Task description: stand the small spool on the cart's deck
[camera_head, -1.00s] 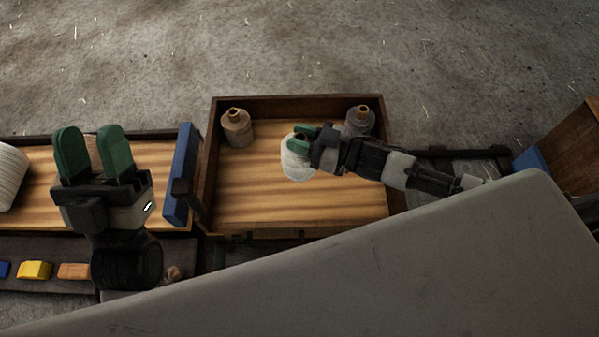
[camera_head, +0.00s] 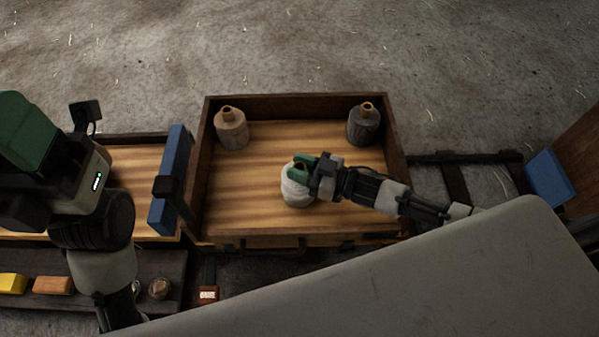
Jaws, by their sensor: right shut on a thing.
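The small white spool (camera_head: 295,191) is in my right gripper (camera_head: 302,170), whose green fingers are shut on its upper part. The spool looks upright over the middle of the cart's striped wooden deck (camera_head: 245,188). I cannot tell whether its bottom touches the deck, since its lower edge meets the deck closely in this view. My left gripper (camera_head: 30,135) is at the left edge, close to the camera and partly cut off. Only one green finger shows clearly, so its opening is unclear.
Low brown walls (camera_head: 300,104) edge the cart. A blue panel (camera_head: 172,175) stands left of it. The deck between the spools is free.

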